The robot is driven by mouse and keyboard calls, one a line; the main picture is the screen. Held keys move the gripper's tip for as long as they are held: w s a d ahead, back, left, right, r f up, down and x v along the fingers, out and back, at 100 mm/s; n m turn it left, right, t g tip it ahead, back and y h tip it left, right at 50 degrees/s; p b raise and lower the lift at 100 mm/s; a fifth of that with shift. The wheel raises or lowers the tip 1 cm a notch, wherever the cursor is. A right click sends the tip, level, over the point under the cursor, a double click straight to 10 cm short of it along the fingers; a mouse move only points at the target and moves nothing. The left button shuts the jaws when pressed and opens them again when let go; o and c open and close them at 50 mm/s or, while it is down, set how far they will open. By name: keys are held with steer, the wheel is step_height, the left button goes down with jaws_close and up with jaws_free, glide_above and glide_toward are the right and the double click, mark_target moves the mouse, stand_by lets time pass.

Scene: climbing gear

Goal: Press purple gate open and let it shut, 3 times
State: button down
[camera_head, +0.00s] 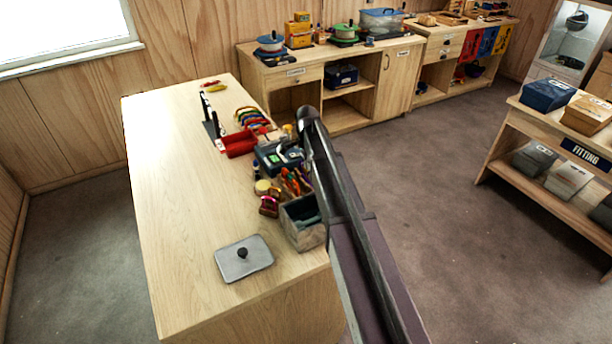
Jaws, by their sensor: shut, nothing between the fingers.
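A row of small coloured curved pieces (250,117), which look like carabiners, stands near the far right edge of the wooden table (180,200). More bright pieces (295,181) are bunched beside a grey open box (303,232). A dark upright stand (212,124) is left of the row. At this size I cannot single out a purple gate, nor tell whether any gate is open. My dark arm rises from the lower right past the table's right edge. My gripper does not show; the arm hides part of the table's right side.
A red tray (239,144) and a dark device with a green screen (278,157) crowd the table's right side. A grey plate with a black knob (244,259) lies in front. The table's left half is clear. Cabinets (398,75) stand behind; a shelf (553,186) stands right.

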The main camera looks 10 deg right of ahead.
steer(key=shift+r+p, duration=3.05)
steer(key=shift+r, duration=0.2)
steer(key=shift+r, duration=0.15)
steer(key=shift+w+r+p, duration=0.1)
steer(key=shift+r+p, duration=1.4)
steer(key=shift+p, duration=0.15)
steer(key=shift+f, duration=0.2)
step_height(320, 180, down, 6)
steer(key=b, duration=0.6)
steer(key=shift+f+b, duration=0.1)
steer(key=shift+b, duration=0.2)
